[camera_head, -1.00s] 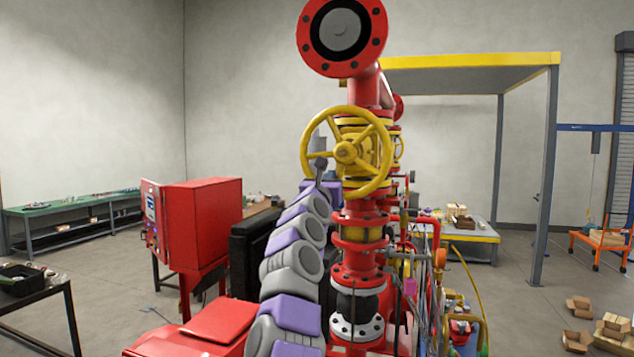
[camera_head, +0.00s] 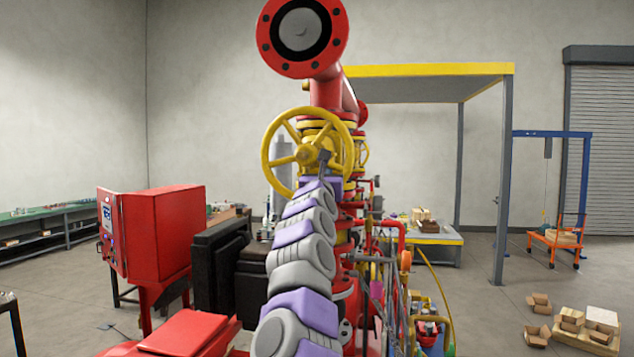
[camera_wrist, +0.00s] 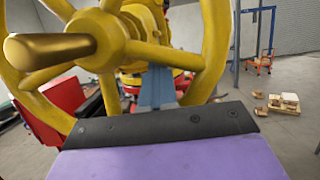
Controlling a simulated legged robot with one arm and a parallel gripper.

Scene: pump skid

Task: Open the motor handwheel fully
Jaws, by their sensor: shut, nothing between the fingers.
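The yellow motor handwheel (camera_head: 268,163) stands upright on the red and yellow pipe column, with spokes running to a central hub (camera_wrist: 97,38). My gripper (camera_head: 323,157) is at the wheel's right side, just right of the hub in the head view. In the wrist view its blue-grey fingers (camera_wrist: 155,88) sit together in the gap between spokes and rim, partly behind a spoke. They are shut with nothing between them. Whether they touch a spoke cannot be told. A brass-coloured stem (camera_wrist: 50,48) sticks out from the hub towards the wrist camera.
A red flanged pipe (camera_head: 302,32) stands above the wheel. A red control cabinet (camera_head: 155,235) is at left. Hoses and small fittings crowd the skid's right side. Cardboard boxes (camera_head: 570,322) and an orange cart (camera_head: 556,246) are at right, with open floor around them.

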